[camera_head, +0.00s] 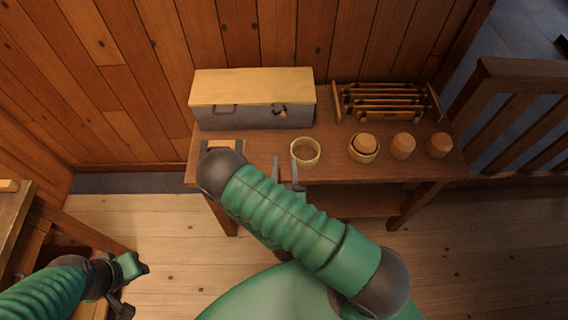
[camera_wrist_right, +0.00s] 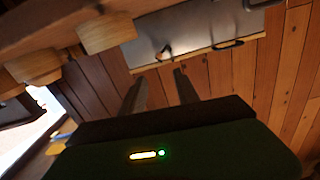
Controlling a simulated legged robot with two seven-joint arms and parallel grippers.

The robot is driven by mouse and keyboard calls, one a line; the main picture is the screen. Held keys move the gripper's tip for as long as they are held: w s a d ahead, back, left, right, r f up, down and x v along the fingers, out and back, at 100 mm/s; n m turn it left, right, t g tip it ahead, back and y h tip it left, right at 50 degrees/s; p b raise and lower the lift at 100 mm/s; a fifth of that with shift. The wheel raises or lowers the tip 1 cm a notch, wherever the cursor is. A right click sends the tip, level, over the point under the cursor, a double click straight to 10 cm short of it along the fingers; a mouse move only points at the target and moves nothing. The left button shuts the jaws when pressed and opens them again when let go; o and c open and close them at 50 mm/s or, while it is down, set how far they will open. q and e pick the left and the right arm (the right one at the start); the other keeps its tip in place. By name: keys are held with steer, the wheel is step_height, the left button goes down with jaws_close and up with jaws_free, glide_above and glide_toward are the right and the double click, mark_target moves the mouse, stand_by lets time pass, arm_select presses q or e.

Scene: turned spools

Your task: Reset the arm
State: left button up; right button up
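My right arm reaches in from the lower right of the head view and covers part of the table's front. My right gripper (camera_head: 287,172) is at the table's front edge, just left of and below a round wooden cup (camera_head: 305,152). Its two fingers stand apart in the right wrist view (camera_wrist_right: 158,90), with nothing between them. My left gripper (camera_head: 128,282) is at the lower left of the head view, away from the table, with its fingers apart and nothing seen between them.
The wooden table (camera_head: 330,173) carries a grey box with a wooden lid (camera_head: 252,85), a slatted rack (camera_head: 388,103), a cup holding a spool (camera_head: 363,149), and two wooden spools (camera_head: 402,146) (camera_head: 439,145). A railing (camera_head: 520,115) stands at the right. Open floor lies in front.

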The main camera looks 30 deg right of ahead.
steer(key=w+g, duration=0.1)
steer(key=w+f+m+g+y, duration=0.1)
steer(key=w+g, duration=0.1)
steer(key=shift+a+m+p, duration=0.2)
steer(key=shift+m+p, duration=0.1)
steer(key=shift+w+a+f+g+y, duration=0.1)
steer(key=shift+w+a+g+y, duration=0.25)
steer(key=shift+a+g+y, duration=0.2)
steer(key=shift+w+a+g+y, duration=0.35)
steer(key=shift+a+g+y, duration=0.1)
steer(key=shift+a+y, duration=0.2)
steer(key=s+a+r+n+g+y+p, duration=0.1)
steer(key=a+r+n+g+y, duration=0.2)
steer(key=a+y, duration=0.15)
steer(key=s+r+n+g+y, duration=0.1)
steer(key=s+r+n+g, duration=0.3)
steer(key=s+r, duration=0.4)
steer(key=s+n, duration=0.1)
steer(key=s, duration=0.3)
steer(key=shift+s+r+n+g+p, duration=0.15)
steer(key=shift+s+n+g+p, duration=0.15)
steer(key=shift+s+g+p, duration=0.1)
steer(key=shift+d, duration=0.1)
